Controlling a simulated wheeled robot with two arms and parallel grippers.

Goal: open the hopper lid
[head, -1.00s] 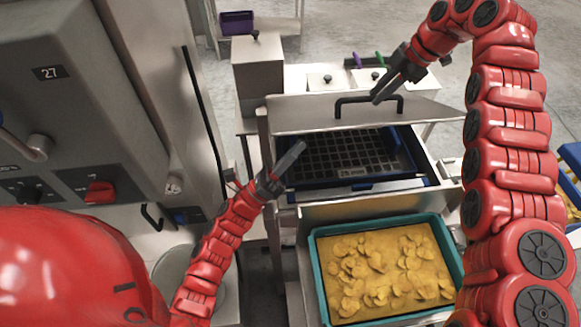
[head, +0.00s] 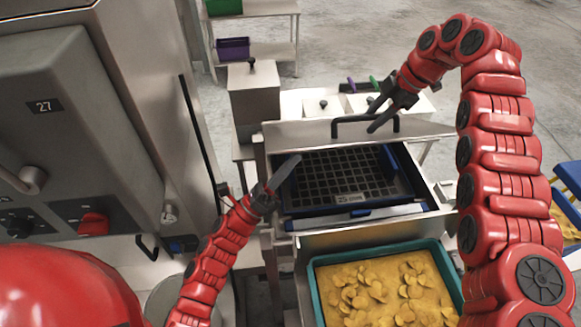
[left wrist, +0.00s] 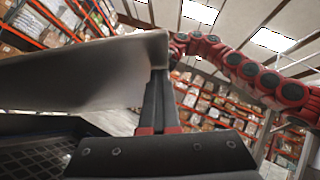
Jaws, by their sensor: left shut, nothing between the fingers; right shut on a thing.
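The hopper lid (head: 295,133) is a grey metal panel standing raised at the back of the hopper, with a black bar handle (head: 350,119) on it. The hopper opening shows a black grid (head: 340,178) in a blue-edged frame. My right gripper (head: 375,124) is shut on the handle at its right part. My left gripper (head: 292,166) is shut and empty, over the left edge of the opening, below the lid in the picture. In the left wrist view its closed fingers (left wrist: 160,82) are close beside a metal panel (left wrist: 80,72), seemingly the lid; contact cannot be told.
A teal tray (head: 316,284) of yellow chips stands in front of the hopper. A grey machine cabinet (head: 75,130) stands close on the left. A metal box (head: 255,104) and a bench with small lidded bins are behind the lid. A blue crate (head: 568,172) is at right.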

